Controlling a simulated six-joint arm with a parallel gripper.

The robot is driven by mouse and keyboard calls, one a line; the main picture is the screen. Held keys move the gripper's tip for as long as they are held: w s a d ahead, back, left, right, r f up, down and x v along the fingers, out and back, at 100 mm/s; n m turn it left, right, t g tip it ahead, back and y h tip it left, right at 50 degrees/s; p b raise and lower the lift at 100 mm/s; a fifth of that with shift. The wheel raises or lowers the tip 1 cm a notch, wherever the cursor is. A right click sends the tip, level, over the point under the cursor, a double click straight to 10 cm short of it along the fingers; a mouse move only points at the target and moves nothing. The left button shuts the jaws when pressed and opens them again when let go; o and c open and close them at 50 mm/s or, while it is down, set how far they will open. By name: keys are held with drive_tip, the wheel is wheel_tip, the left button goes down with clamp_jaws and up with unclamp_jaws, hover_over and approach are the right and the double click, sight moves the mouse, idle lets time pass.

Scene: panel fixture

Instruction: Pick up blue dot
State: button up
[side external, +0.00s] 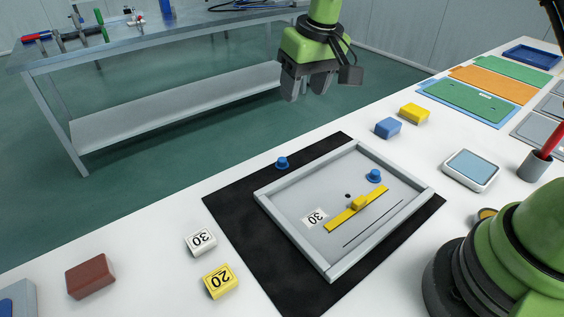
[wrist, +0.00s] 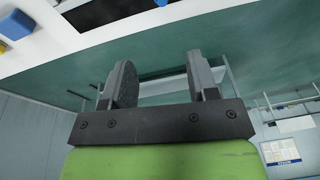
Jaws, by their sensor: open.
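Two small round blue pieces with knobs show in the side view. One blue dot (side external: 282,162) sits on the black mat, just outside the grey panel tray (side external: 300,240). The other blue dot (side external: 374,175) sits inside the tray near its far right corner. My gripper (side external: 306,88) is open and empty, raised beyond the far table edge and well above and apart from both dots. In the wrist view its two fingers (wrist: 160,78) are spread with nothing between them. A small blue bit (wrist: 162,3) shows at the top edge there, mostly cut off.
Inside the tray are a yellow bar (side external: 343,217) with a raised grip, a "30" label and a slot. A blue block (side external: 388,128) and yellow block (side external: 414,113) stand behind the tray. White "30" (side external: 200,241) and yellow "20" (side external: 220,281) blocks lie left of the mat.

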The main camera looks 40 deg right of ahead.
drive_tip(key=g, duration=0.1)
hover_over(282, 159)
drive_tip(key=s, duration=0.2)
drive_tip(key=shift+n, duration=0.4)
drive_tip(key=f, duration=1.2)
drive_tip(key=shift+w+d+f, duration=0.15)
drive_tip(key=shift+w+f, duration=0.05)
drive_tip(key=shift+f, duration=0.05)
drive_tip(key=shift+w+f, duration=0.25)
drive_tip(key=shift+f, duration=0.8)
drive_tip(key=shift+w+f, duration=0.2)
drive_tip(key=shift+f, duration=0.8)
drive_tip(key=shift+w+f, duration=0.25)
drive_tip(key=shift+f, duration=0.8)
drive_tip(key=c, duration=1)
